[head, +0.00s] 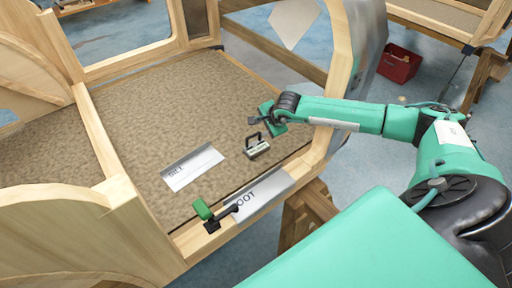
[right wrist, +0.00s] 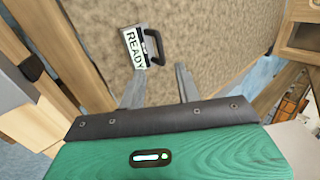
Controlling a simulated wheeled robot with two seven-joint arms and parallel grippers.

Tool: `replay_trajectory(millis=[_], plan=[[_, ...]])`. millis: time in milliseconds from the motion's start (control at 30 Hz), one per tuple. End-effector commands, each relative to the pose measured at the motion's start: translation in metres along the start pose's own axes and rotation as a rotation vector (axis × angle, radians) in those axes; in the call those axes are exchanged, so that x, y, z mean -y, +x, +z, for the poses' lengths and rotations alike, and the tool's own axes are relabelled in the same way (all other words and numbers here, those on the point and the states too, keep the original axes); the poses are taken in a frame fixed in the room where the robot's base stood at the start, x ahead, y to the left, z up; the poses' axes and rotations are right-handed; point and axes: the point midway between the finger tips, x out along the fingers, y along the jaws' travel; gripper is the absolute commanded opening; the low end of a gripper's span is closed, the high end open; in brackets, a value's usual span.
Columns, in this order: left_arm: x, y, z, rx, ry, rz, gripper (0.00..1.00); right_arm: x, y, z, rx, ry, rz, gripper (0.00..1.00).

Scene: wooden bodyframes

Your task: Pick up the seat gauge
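The likely seat gauge is a small pale block with a black loop handle (head: 258,149), lying on the brown textured floor of the wooden bodyframe. In the right wrist view the block (right wrist: 134,48) shows a READY label, with its handle on the right side. My right gripper (head: 252,121) is just behind the block in the head view. In the right wrist view its two grey fingers (right wrist: 158,78) are spread apart with nothing between them. The block is beyond the fingertips, apparently apart from them. My left gripper is not in view.
A white plate marked SILL (head: 193,167) lies left of the block. Wooden posts and rails surround the floor. A red bin (head: 398,64) stands at back right.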

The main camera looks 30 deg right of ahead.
Motion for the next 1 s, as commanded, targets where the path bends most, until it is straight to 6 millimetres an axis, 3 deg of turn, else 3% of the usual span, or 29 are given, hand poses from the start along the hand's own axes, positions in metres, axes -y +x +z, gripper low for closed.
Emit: replay_trajectory(millis=[167, 500, 867, 1000], plan=[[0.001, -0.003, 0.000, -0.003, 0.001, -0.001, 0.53, 0.002, 0.013, -0.011, -0.035, -0.016, 0.006, 0.33], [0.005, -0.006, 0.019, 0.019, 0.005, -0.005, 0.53, 0.001, 0.070, -0.011, -0.030, -0.014, 0.004, 0.33], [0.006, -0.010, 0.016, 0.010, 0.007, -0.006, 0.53, 0.001, 0.092, -0.010, -0.030, -0.015, 0.005, 0.33], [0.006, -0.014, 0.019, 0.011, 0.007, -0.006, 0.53, 0.001, 0.108, -0.007, -0.029, -0.013, 0.005, 0.33]])
